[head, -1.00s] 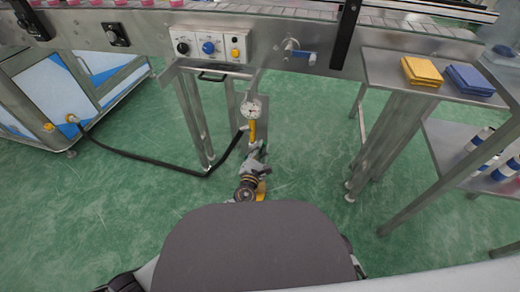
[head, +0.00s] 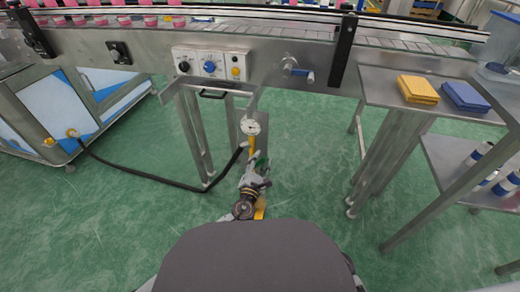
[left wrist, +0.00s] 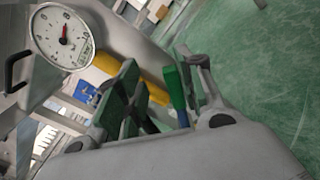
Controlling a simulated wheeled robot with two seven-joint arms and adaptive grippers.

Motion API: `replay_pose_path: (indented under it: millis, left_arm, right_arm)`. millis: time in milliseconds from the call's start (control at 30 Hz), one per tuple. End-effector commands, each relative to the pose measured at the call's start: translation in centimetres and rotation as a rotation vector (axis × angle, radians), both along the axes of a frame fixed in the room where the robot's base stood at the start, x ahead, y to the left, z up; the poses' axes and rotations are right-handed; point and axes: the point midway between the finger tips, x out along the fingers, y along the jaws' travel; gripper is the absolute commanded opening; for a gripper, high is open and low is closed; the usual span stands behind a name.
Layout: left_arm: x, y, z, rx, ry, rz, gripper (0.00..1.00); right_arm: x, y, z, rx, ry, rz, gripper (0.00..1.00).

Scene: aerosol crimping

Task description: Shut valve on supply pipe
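The supply pipe has a yellow upright section (head: 252,146) below a round white gauge (head: 250,127), under the conveyor's control box. The gauge (left wrist: 63,37) and yellow pipe (left wrist: 118,68) also show in the left wrist view. My left gripper (head: 259,163) is just below the yellow section. In the left wrist view, its green-padded fingers (left wrist: 153,97) stand apart, with a gap between them. The yellow pipe is behind them. A small blue part (left wrist: 182,117) shows by the right finger. I cannot clearly make out the valve handle. My right gripper is out of view.
A black hose (head: 150,178) runs across the floor from the blue-white cabinet (head: 60,105) to the pipe. The conveyor (head: 390,66) stands above. A steel side table (head: 385,90) holds yellow and blue cloths. Green floor (head: 310,190) is clear right of my gripper.

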Motion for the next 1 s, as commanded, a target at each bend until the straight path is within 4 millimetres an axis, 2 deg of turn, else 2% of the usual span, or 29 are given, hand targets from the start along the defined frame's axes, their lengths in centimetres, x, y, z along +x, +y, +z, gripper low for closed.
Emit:
replay_pose_path:
  millis: [700,1000]
  left_arm:
    - [0.1,0.0,6.3,-0.001,-0.003,-0.001,0.37]
    - [0.0,0.0,7.7,0.0,0.0,-0.001,0.37]
  right_arm:
    - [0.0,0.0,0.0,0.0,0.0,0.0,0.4]
    - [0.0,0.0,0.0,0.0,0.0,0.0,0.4]
